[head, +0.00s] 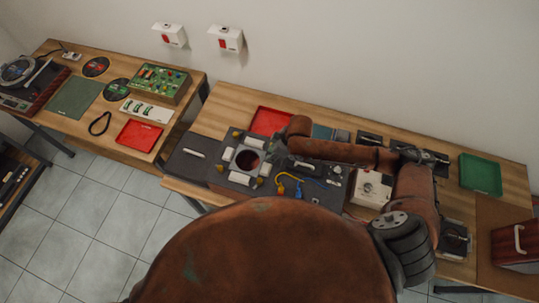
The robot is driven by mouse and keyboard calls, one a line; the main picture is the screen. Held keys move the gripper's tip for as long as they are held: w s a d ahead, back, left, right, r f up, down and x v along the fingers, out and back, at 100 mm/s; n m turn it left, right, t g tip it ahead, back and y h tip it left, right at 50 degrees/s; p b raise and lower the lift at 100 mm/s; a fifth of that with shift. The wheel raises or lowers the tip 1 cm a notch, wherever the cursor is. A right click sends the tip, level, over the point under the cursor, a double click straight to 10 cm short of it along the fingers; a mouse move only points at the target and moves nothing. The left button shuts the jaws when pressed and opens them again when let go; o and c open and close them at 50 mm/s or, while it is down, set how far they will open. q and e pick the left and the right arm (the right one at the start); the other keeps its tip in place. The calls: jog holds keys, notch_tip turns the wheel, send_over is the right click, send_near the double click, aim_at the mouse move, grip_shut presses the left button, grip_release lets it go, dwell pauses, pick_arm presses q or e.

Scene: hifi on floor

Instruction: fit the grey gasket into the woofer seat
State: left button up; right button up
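A dark speaker panel (212,167) lies on the right-hand bench. In it is a round dark opening (247,160) with a pale grey surround, which looks like the woofer seat. White blocks and yellow pieces sit around it. I cannot tell whether the pale surround is the grey gasket or part of the seat; no separate gasket is clear. My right arm reaches across the bench from the right. My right gripper (277,152) points down just right of the opening. Its fingertips are small and dark, so I cannot tell if it holds anything. My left gripper is not in view.
A red tray (271,121) lies behind the panel. Yellow and blue cables (290,184) lie to its right, near a white-topped unit (371,188). A green tray (480,174) is farther right. Another bench on the left holds a circuit board (159,82) and a red tray (139,135).

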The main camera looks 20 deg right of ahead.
jog(key=v, duration=1)
jog(key=shift+r, duration=0.4)
jog(key=shift+d, duration=0.15)
notch_tip(320, 180, up, 8)
jog(key=p, duration=0.9)
